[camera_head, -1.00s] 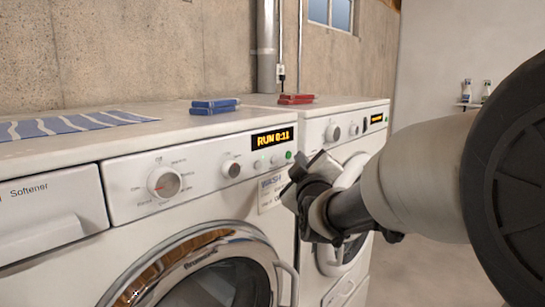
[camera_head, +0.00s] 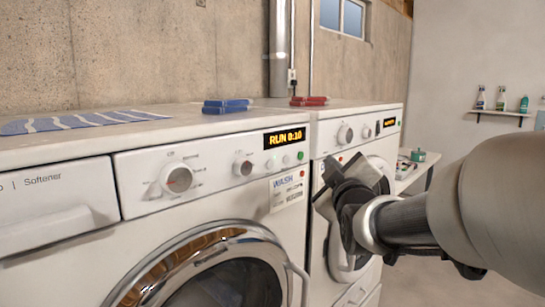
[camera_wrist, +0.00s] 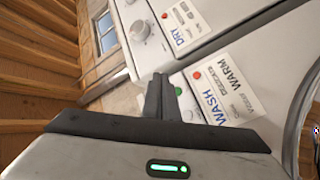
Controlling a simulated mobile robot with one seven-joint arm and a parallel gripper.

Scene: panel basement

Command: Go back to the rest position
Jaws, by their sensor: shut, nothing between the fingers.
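My gripper (camera_head: 343,182) is in front of the two white machines, right of the near washer's label. Its fingers also show in the wrist view (camera_wrist: 162,98), together and with nothing between them. The near washer (camera_head: 215,190) has a lit display reading RUN 0:10 (camera_head: 284,138), and its round door is shut. The second machine (camera_head: 320,140) stands to its right, partly hidden by my gripper and arm. Its display (camera_head: 390,122) is lit but too small to read surely. The wrist view shows tilted WASH (camera_wrist: 209,98) and DRY (camera_wrist: 178,36) labels.
A striped blue cloth (camera_head: 75,121) and a blue item (camera_head: 227,106) lie on the near washer. A red item (camera_head: 309,101) lies on the second machine. A wall shelf (camera_head: 500,113) holds bottles. A low white table (camera_head: 414,172) stands behind my arm.

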